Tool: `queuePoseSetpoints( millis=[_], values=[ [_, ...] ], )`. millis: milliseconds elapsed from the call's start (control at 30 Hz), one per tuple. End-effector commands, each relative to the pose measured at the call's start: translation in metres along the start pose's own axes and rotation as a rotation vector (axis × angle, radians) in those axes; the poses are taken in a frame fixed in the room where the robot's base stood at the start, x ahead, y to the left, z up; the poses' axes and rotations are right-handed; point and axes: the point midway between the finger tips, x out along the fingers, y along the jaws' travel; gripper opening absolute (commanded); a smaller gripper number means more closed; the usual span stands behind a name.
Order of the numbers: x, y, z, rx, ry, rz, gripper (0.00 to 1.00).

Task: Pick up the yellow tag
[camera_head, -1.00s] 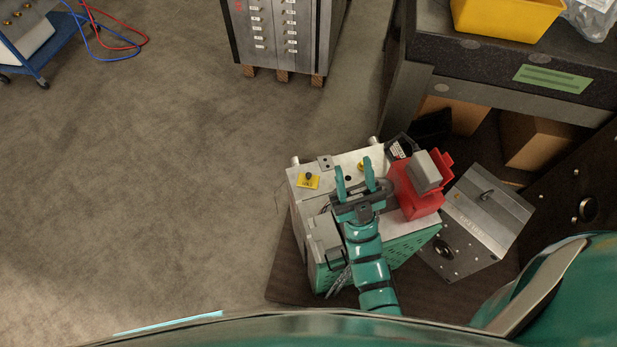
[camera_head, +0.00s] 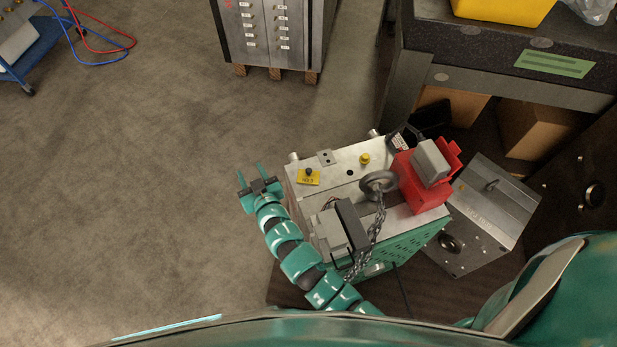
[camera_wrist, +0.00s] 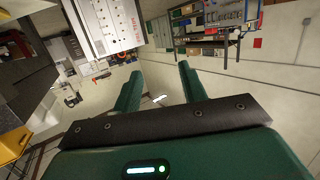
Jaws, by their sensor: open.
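My gripper (camera_head: 253,172) is open and empty, left of the mould base and apart from the tag. In the wrist view my gripper's two green fingers (camera_wrist: 158,88) stand apart with nothing between them. The tag is not seen in the wrist view.
On the mould base are a ring (camera_head: 377,183) with a chain, a grey-black block (camera_head: 340,228) and a red device (camera_head: 422,182). A metal plate (camera_head: 490,218) lies to the right. A drawer cabinet (camera_head: 265,35) stands behind.

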Motion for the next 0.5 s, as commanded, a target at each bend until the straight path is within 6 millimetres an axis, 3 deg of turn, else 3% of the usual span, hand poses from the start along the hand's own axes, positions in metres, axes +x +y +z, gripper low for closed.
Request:
queuePoseSetpoints(
  millis=[267, 500],
  values=[
    [-0.011, 0.009, 0.027, 0.044, -0.157, 0.281, 0.42],
    [-0.048, 0.027, 0.033, 0.138, -0.209, 0.575, 0.42]
  ],
)
